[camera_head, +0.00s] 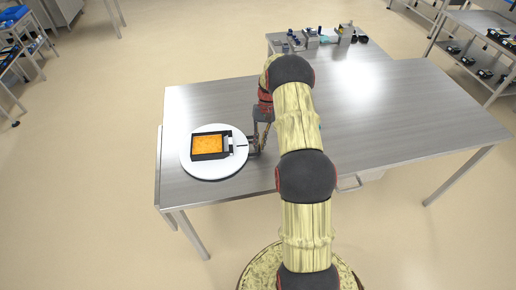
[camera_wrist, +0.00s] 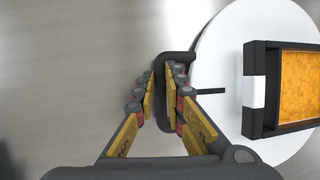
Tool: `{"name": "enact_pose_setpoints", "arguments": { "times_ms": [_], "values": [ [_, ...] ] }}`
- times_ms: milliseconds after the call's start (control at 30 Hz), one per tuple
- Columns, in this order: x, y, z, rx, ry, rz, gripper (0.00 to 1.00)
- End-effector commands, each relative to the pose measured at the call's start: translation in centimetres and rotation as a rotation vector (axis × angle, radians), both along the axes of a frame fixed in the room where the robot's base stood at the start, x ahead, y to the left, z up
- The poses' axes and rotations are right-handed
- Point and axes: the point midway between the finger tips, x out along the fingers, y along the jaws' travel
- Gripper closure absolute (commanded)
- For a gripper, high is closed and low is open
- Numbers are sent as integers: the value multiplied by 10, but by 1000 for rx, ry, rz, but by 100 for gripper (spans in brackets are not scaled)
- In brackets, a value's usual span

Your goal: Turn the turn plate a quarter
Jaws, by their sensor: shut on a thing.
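The turn plate (camera_head: 214,171) is a round white disc near the left end of the steel table; its edge also shows in the wrist view (camera_wrist: 222,47). A black tray (camera_head: 209,157) with orange contents (camera_head: 208,145) lies on it, with a white strip on its right side. A dark handle (camera_wrist: 178,57) stands at the plate's right edge, beside a short black mark on the disc. My gripper (camera_head: 255,146) is shut on the handle. In the wrist view its fingers (camera_wrist: 160,78) close around the handle, partly hiding it.
The steel table (camera_head: 410,110) is mostly clear to the right of my arm. Small tools and blocks (camera_head: 313,38) stand on a smaller table behind. Shelving racks are at the far left and right. The table's left edge is close to the plate.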

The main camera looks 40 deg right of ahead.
Motion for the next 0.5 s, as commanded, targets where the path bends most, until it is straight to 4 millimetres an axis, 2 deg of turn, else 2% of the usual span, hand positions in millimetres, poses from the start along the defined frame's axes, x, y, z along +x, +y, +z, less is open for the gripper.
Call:
{"name": "enact_pose_setpoints", "arguments": {
  "times_ms": [500],
  "values": [
    [19, -14, 1, -2, -3, 109, 100]
  ]
}}
